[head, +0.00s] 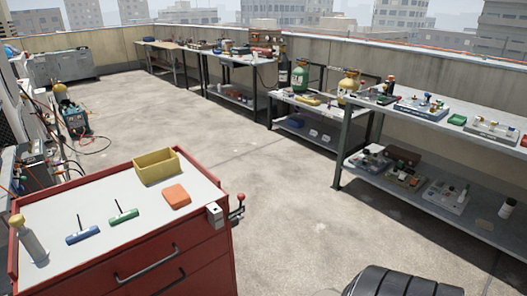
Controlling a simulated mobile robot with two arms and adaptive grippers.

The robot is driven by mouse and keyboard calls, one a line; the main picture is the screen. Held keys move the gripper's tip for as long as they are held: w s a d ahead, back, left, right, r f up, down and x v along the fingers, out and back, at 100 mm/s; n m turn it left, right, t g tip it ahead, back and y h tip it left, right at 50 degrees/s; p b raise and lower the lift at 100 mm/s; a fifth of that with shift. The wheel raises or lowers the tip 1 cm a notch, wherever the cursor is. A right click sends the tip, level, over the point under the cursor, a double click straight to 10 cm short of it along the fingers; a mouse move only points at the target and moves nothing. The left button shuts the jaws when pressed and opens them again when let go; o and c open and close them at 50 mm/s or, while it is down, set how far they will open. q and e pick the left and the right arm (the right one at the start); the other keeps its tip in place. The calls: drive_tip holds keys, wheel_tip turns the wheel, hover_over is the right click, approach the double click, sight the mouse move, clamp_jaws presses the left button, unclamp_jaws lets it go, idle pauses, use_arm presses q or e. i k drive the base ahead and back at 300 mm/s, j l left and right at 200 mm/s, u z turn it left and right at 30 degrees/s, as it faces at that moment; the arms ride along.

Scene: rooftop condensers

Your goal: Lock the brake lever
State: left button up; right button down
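The brake lever (239,203) is on the right side of the red tool cart (170,268), near its top corner, in the head view. The lever's knob stands up slightly above the cart's top edge. I cannot tell from here whether it is locked. Neither of my grippers shows in the view.
On the cart top are a yellow bin (157,167), an orange block (176,196), blue (82,234) and green (124,216) T-handle tools, and a small cylinder (30,240). Workbenches (420,120) line the right wall. The concrete floor (270,195) right of the cart is clear.

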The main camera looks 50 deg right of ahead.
sight(242, 197)
drive_tip(key=z, duration=1.5)
